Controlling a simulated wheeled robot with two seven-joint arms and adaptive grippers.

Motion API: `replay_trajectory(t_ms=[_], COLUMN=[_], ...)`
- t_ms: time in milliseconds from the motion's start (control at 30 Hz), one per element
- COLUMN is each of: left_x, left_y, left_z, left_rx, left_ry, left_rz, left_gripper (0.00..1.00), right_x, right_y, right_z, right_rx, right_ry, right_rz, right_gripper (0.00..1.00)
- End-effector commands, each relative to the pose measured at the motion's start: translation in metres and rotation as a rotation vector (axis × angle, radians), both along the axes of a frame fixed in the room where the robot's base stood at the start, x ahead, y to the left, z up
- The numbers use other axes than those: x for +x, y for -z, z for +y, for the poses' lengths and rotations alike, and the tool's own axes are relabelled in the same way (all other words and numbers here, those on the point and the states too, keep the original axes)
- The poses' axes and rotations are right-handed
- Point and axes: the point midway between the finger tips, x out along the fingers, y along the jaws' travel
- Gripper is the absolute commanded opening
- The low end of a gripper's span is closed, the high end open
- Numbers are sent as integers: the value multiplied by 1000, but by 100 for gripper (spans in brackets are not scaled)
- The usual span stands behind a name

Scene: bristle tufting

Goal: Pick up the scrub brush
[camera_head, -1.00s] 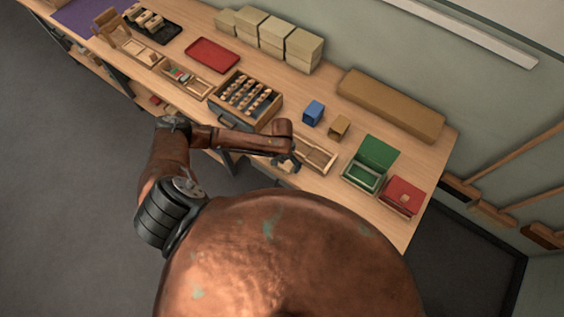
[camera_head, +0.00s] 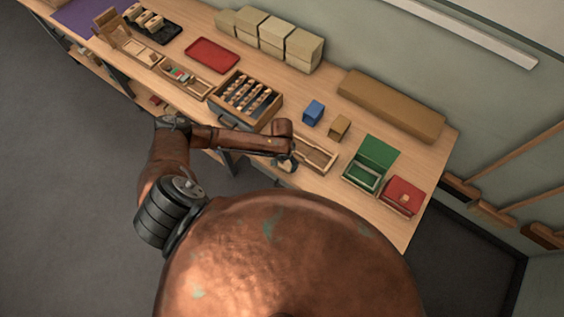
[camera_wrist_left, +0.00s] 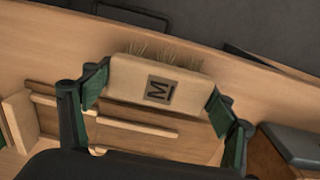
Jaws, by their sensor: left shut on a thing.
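The scrub brush (camera_wrist_left: 192,86) is a pale wooden block with a dark square "M" mark and straw-coloured bristles along its far edge. It shows in the left wrist view between the green-padded fingers of my left gripper (camera_wrist_left: 158,97). The fingers are shut on the block's two ends. In the head view my left gripper (camera_head: 287,162) is at the table's front edge, just left of a shallow wooden tray (camera_head: 318,152). The brush is mostly hidden there by the arm and gripper. I cannot tell its exact height above the table. My right gripper is not in view.
A rack of several brushes (camera_head: 278,101) stands left of the gripper. A blue block (camera_head: 313,112) and a tan block (camera_head: 339,126) stand behind the tray. A green open box (camera_head: 377,151) and a red box (camera_head: 403,195) are to the right. Bare tabletop lies between them.

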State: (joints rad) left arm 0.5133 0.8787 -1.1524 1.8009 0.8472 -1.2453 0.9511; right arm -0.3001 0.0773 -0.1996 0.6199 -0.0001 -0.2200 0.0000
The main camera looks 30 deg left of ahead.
Motion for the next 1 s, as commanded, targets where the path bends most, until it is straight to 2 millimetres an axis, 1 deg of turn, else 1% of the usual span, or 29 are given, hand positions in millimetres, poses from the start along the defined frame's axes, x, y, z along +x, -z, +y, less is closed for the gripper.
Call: replay_trajectory(t_ms=[167, 267, 367, 433, 467, 700, 800, 900, 1000], left_x=[0, 0, 1, 1, -5, -52, -79, -100, -117], left_y=[-1, -7, -17, -31, -36, -92, -102, -112, -119], left_z=[0, 0, -1, 0, 1, 5, 7, 8, 9], left_rx=[-1, -1, -2, -3, -1, 0, 0, 0, -1], left_ry=[0, 0, 1, 1, 1, 2, 1, 1, 1], left_rz=[0, -1, -2, -3, 1, 0, 3, 2, 1], left_gripper=[52, 52, 52, 52, 52, 52, 52, 52, 52], right_x=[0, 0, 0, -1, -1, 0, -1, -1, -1], right_y=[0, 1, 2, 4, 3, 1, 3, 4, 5], right_z=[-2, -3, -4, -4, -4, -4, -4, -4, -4], right_rx=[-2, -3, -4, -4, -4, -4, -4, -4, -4], right_ry=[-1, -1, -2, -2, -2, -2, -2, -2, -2], right_rz=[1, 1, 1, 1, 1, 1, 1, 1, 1], right_gripper=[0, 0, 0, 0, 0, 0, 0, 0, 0])
